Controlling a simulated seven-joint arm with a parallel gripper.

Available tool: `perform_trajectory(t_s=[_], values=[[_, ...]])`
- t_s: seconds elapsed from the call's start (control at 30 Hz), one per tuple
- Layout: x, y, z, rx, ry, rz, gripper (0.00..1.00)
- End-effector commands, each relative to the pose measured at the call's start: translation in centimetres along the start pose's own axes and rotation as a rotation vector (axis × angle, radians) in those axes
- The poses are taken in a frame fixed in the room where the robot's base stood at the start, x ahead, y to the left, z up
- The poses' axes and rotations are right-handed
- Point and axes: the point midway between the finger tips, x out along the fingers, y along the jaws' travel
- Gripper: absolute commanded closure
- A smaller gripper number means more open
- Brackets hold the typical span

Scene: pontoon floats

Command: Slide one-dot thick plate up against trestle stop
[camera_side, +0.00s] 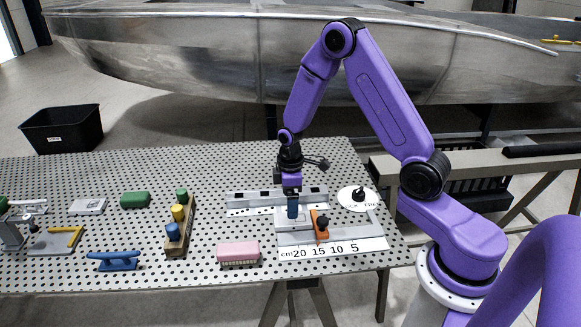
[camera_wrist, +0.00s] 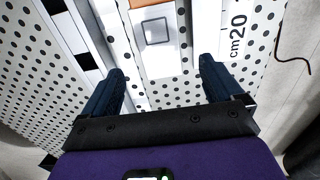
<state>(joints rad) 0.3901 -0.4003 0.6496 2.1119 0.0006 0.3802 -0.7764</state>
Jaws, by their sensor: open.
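A pale grey plate (camera_wrist: 165,58) with a dark square outline lies ahead of my gripper in the wrist view; I cannot make out its dots. An orange stop (camera_side: 319,229) with a black knob stands across the fixture in the side view. An orange edge (camera_wrist: 150,3) shows beyond the plate in the wrist view. My gripper (camera_side: 292,212) points down over the left part of the fixture. In the wrist view my gripper (camera_wrist: 162,68) is open, its dark blue fingers apart with nothing clasped. In the side view the fingers partly hide the plate.
A ruler (camera_side: 345,248) runs along the fixture's front, and a slotted rail (camera_side: 250,202) along its back. A white disc (camera_side: 351,205) with a black knob is right. A pink brush (camera_side: 238,252), a block with coloured pegs (camera_side: 177,240) and a blue cleat (camera_side: 113,261) stand left.

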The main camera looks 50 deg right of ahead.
Motion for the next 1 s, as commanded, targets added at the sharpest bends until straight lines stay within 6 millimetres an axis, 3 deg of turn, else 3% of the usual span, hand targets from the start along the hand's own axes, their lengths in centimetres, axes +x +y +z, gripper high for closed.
perform_trajectory(t_s=[0.53, 0.7, 1.0], values=[[-9.5, 0.2, 0.0, 0.0, 0.005, 0.005, 0.07], [-10.8, 0.2, 0.0, 0.0, 0.004, 0.004, 0.07], [-11.1, 0.2, 0.1, 0.001, 0.003, 0.003, 0.07]])
